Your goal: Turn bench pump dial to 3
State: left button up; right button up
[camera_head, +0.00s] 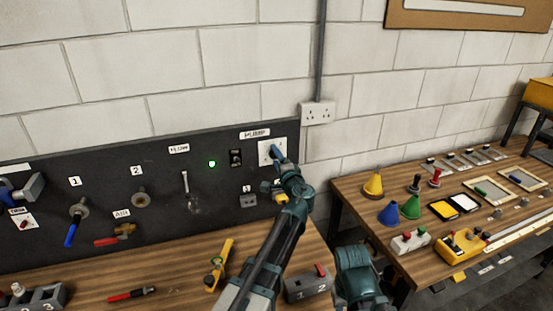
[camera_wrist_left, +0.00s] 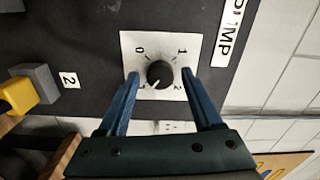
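The pump dial (camera_wrist_left: 160,72) is a round black knob on a white plate (camera_wrist_left: 128,42) with 0, 1 and 2 readable. A number at the lower left is partly hidden by a finger. The knob's white mark points to the lower left, towards that number. My left gripper (camera_wrist_left: 160,76) is open, with one blue finger on each side of the knob and a gap to each. In the head view the dial plate (camera_head: 265,151) is on the dark panel under the PUMP label, and my left gripper (camera_head: 278,154) covers the knob.
A green light (camera_head: 212,164) and a black switch (camera_head: 236,158) are left of the plate. A wall socket (camera_head: 318,113) is up to the right. A yellow-handled part (camera_head: 280,198) sits just below the gripper. A teal part of my right arm shows at the bottom.

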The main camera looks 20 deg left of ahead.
pick_arm(q)
grip_shut()
jog(key=shift+m, duration=0.9)
jog(key=shift+o, duration=0.9)
grip_release()
jog(key=shift+s, duration=0.1)
jog(key=v, duration=1.3)
jog(key=shift+s+d, duration=0.25)
jog(key=shift+d, duration=0.05)
